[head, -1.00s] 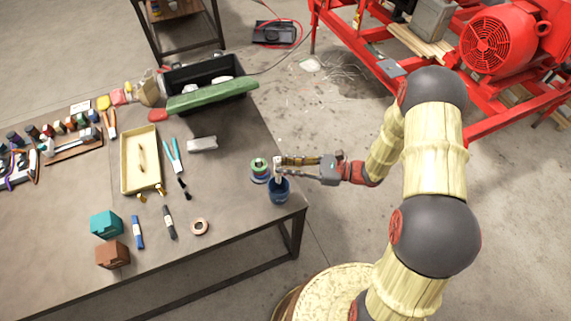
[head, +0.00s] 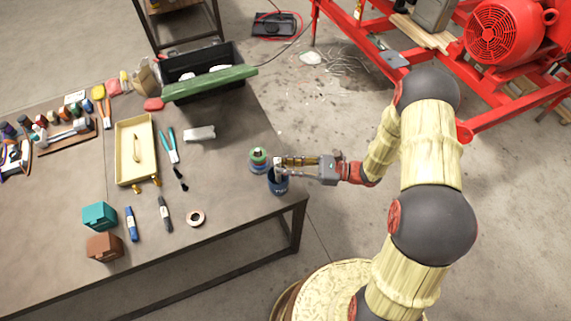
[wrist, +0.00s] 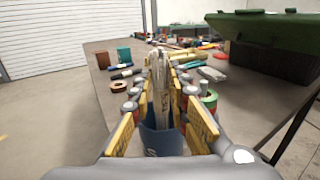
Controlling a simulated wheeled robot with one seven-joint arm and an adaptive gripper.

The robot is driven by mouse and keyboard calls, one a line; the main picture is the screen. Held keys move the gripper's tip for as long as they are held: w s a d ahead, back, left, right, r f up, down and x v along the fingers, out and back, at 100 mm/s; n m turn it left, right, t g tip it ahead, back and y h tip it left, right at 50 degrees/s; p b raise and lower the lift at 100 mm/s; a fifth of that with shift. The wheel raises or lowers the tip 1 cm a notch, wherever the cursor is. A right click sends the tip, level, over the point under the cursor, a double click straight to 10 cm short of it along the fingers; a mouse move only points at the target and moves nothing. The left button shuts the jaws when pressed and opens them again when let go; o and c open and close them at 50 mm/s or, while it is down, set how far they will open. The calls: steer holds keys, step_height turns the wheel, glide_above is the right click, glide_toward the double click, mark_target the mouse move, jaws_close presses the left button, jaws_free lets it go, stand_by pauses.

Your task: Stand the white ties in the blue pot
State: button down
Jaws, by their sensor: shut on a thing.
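The blue pot (head: 279,186) stands near the right corner of the workbench. My gripper (head: 280,163) is right over it, its fingers closed around the white ties. In the wrist view the white ties (wrist: 159,88) are an upright bundle between the two fingers (wrist: 160,105). Their lower part is down inside the mouth of the blue pot (wrist: 161,142). Whether they touch the pot's bottom is hidden by its wall.
A yellow tray (head: 124,169), pliers, a tape ring (head: 195,218) and small boxes lie further left. A dark bin with a green lid (head: 212,86) stands at the back of the bench.

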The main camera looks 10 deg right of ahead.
steer(key=shift+f, duration=0.25)
steer(key=c, duration=1.6)
jaws_free()
steer(key=shift+c, duration=0.2)
steer(key=v, duration=1.2)
